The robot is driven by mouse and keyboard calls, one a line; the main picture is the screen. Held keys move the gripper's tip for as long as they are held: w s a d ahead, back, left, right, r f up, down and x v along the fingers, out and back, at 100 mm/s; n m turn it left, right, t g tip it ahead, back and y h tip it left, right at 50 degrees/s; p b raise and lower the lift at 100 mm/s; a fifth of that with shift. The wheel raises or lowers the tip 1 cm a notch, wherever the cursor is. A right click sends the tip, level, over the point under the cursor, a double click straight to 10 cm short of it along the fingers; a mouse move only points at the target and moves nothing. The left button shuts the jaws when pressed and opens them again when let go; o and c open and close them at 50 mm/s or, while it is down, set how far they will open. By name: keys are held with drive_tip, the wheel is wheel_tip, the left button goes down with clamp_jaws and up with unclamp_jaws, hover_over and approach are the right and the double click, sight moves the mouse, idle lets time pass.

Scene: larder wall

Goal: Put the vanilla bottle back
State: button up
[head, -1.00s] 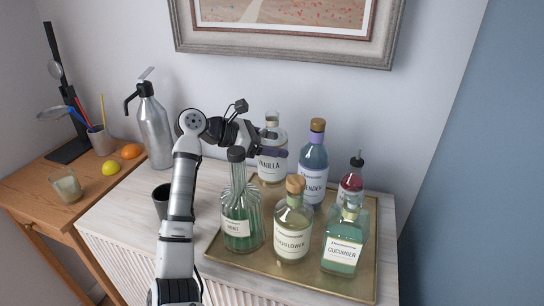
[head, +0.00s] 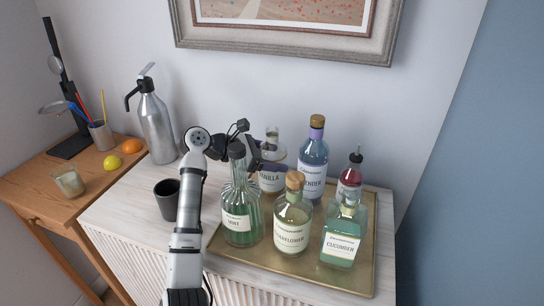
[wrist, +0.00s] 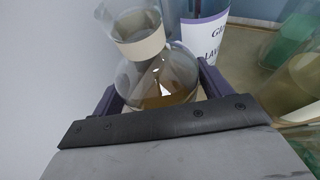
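The vanilla bottle (head: 271,180) is clear with a pale label and stands upright at the back left of the brass tray (head: 320,281). The mint bottle and my gripper partly hide it. My gripper (head: 260,158) is at its left side, behind the mint bottle. In the wrist view, the vanilla bottle (wrist: 158,72) shows its pale-banded neck and a little amber liquid, just beyond and between the fingertips. The fingers of my gripper (wrist: 158,88) are spread wide, one on each side, and do not appear to press on the glass.
The mint bottle (head: 240,205) stands close in front of my gripper. The lavender bottle (head: 313,165) is right of the vanilla. Elderflower (head: 293,222), cucumber (head: 341,240) and a red bottle (head: 349,185) fill the tray's right. A dark cup (head: 167,200) and a siphon (head: 156,125) stand left.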

drive_tip(key=shift+o, duration=1.2)
drive_tip(key=shift+r, duration=0.1)
